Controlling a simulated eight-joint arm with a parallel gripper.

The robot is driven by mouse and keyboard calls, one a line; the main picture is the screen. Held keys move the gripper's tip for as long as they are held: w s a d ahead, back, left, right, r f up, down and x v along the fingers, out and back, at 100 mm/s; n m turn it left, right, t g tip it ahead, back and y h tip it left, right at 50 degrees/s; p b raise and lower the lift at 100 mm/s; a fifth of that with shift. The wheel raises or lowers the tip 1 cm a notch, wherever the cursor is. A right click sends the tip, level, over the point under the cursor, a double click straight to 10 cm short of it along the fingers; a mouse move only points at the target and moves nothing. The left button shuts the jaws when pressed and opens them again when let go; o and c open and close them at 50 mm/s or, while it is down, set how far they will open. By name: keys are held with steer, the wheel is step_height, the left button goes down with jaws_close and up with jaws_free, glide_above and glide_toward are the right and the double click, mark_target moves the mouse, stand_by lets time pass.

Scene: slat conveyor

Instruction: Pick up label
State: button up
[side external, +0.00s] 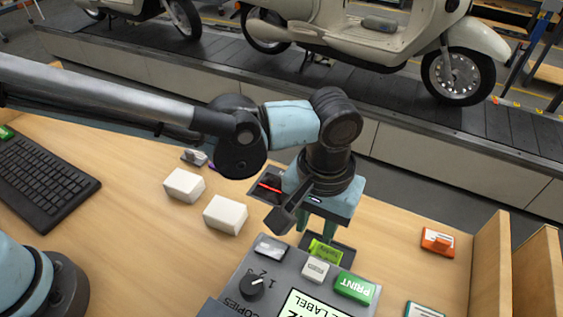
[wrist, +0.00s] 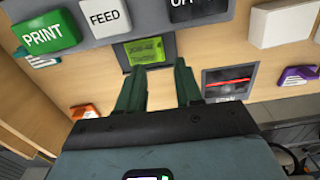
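The label is a small yellow-green piece at the edge of the grey label printer; it shows in the side external view (side external: 325,252) and in the wrist view (wrist: 147,51). The printer (side external: 228,287) has a PRINT button, a grey FEED button, a dial and a lit screen. My gripper (wrist: 158,72) has two green fingers spread apart with nothing between them. In the side external view my gripper (side external: 323,228) hangs just behind the label. In the wrist view the fingertips are short of the label, which lies beyond the gap between them.
Two white boxes (side external: 184,185) (side external: 226,214) sit left of the gripper. A dark scanner plate with a red line (wrist: 228,80) lies beside the right finger. An orange item (side external: 437,241) is at the right, near wooden dividers (side external: 490,262). A keyboard (side external: 40,180) is far left.

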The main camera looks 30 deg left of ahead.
mark_target(313, 241)
step_height(313, 241, down, 5)
steer(key=shift+w+f, duration=0.1)
steer(key=shift+w, duration=0.05)
jaws_close()
